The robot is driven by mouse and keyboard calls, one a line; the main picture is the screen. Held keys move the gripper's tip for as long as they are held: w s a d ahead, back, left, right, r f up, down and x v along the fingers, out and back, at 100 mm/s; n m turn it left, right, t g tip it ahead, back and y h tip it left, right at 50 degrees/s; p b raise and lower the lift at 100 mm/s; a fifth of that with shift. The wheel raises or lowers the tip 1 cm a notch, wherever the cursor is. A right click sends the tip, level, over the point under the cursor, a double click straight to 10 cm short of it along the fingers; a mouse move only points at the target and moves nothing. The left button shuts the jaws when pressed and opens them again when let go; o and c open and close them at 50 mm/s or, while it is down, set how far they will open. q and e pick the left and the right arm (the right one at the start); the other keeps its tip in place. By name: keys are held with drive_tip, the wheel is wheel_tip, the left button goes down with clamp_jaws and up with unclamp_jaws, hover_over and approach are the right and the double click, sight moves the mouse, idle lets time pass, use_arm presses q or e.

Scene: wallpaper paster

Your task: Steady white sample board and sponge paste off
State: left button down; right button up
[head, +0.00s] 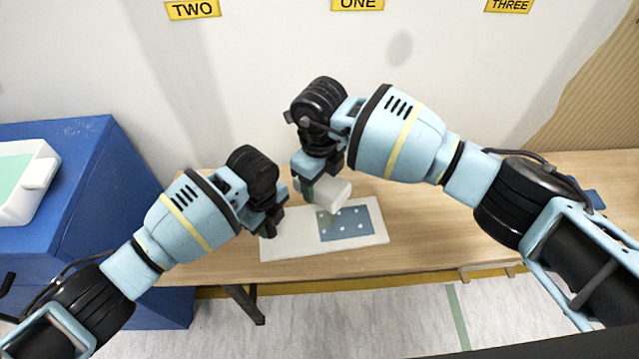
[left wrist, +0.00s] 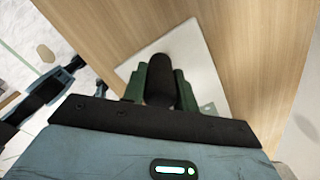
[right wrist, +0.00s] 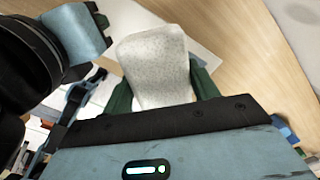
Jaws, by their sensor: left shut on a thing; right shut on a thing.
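The white sample board (head: 290,240) lies flat on the wooden table. A blue-grey patch with several pale dots (head: 346,224) covers part of its right half. My left gripper (head: 268,224) is at the board's left end; in the left wrist view its green fingers (left wrist: 160,85) are shut on an upright black knob (left wrist: 160,75) over the board (left wrist: 197,55). My right gripper (head: 310,185) is shut on a white speckled sponge (head: 332,195), which also shows in the right wrist view (right wrist: 155,65). The sponge is over the patch's upper left; I cannot tell whether it touches.
A blue cabinet (head: 90,190) with a white tray (head: 40,178) of green content stands at the left. The wall behind carries yellow signs TWO (head: 192,9), ONE (head: 357,4) and THREE (head: 509,5).

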drive_tip(key=n, duration=0.6)
drive_tip(key=shift+w+r+n, duration=0.25)
drive_tip(key=shift+w+n, duration=0.05)
drive_tip(key=n, duration=0.4)
drive_tip(key=shift+w+r+n, duration=0.2)
drive_tip(key=shift+w+n, duration=0.05)
drive_tip(key=shift+n, duration=0.05)
drive_tip(key=n, duration=0.4)
drive_tip(key=shift+n, duration=0.4)
drive_tip(key=n, duration=0.3)
drive_tip(key=shift+w, duration=0.1)
drive_tip(key=shift+f+n, duration=0.15)
drive_tip(key=shift+n, duration=0.75)
drive_tip(key=f+n, duration=0.1)
drive_tip(key=s+n, duration=0.1)
drive_tip(key=n, duration=0.1)
drive_tip(key=s+f+n, duration=0.1)
drive_tip(key=shift+s+a+f, duration=0.2)
drive_tip(key=shift+a+f, duration=0.05)
drive_tip(key=shift+f, duration=0.1)
drive_tip(key=shift+f, duration=3.25)
